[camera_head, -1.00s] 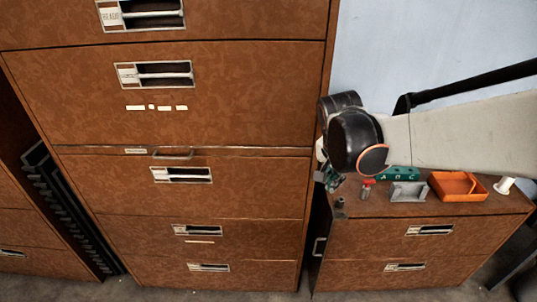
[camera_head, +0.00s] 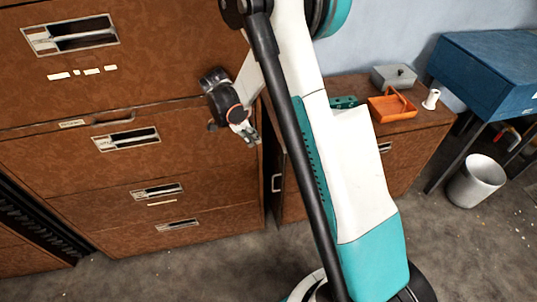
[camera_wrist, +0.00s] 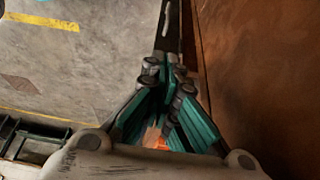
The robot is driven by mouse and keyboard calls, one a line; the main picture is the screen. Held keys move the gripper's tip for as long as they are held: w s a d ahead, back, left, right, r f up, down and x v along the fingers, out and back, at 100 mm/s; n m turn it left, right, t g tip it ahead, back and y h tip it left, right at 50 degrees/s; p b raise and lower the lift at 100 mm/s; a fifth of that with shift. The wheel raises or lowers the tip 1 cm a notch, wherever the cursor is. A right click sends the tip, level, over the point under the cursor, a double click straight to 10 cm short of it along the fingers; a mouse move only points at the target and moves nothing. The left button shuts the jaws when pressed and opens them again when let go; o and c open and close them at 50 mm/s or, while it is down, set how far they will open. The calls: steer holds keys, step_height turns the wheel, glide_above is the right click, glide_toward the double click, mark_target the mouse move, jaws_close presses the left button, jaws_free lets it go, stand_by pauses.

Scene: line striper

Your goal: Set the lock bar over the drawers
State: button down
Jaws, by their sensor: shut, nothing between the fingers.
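The tall brown cabinet's drawers (camera_head: 75,165) fill the left of the head view, all pushed in as far as I can tell. A narrow dark upright bar (camera_head: 272,155) with a pale handle (camera_head: 276,183) stands at the cabinet's right edge, beside the low cabinet; it looks like the lock bar, swung clear of the drawer fronts. In the wrist view a dark bar (camera_wrist: 168,28) with a light slot runs beyond the fingers. My gripper (camera_head: 252,136) is shut and empty, in front of the cabinet's right edge, near the bar's upper part. Its fingertips (camera_wrist: 168,78) appear apart from the bar. My arm hides some of the bar's surroundings.
The low cabinet (camera_head: 405,150) at right carries an orange tray (camera_head: 392,108), a grey box (camera_head: 393,76), a green block (camera_head: 343,102) and a white spool (camera_head: 431,99). A blue table (camera_head: 490,70) and a grey bin (camera_head: 476,181) stand farther right. Floor in front is open.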

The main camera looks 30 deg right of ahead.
steer(key=shift+f, duration=0.25)
steer(key=s+d+f+b, duration=0.2)
steer(key=d+f+b, duration=0.3)
steer(key=d+f, duration=0.2)
steer(key=shift+a+x, duration=0.25)
steer(key=shift+x, duration=0.9)
